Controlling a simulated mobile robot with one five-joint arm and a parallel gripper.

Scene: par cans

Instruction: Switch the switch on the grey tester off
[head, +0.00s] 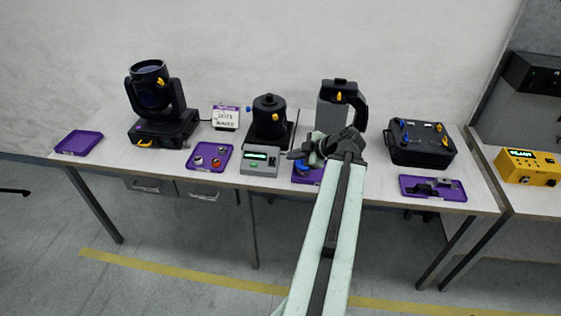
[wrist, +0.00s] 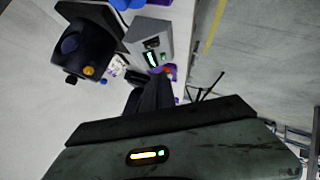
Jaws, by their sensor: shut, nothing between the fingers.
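The grey tester (head: 259,168) stands near the front edge of the table, with a lit green display on its face. It also shows at the top of the wrist view (wrist: 155,32), with a lit strip and a small dark part on its face. I cannot make out which way its switch stands. My gripper (head: 290,155) is shut and empty, just right of the tester in the head view. Its dark fingers (wrist: 153,82) point toward the tester in the wrist view. I cannot tell whether they touch it.
A purple tray (head: 190,166) with small parts lies left of the tester. Another purple tray (head: 303,178) with blue items is partly hidden behind my arm. A black device (head: 268,122) with a yellow knob stands behind the tester. A black case (head: 420,145) stands at right.

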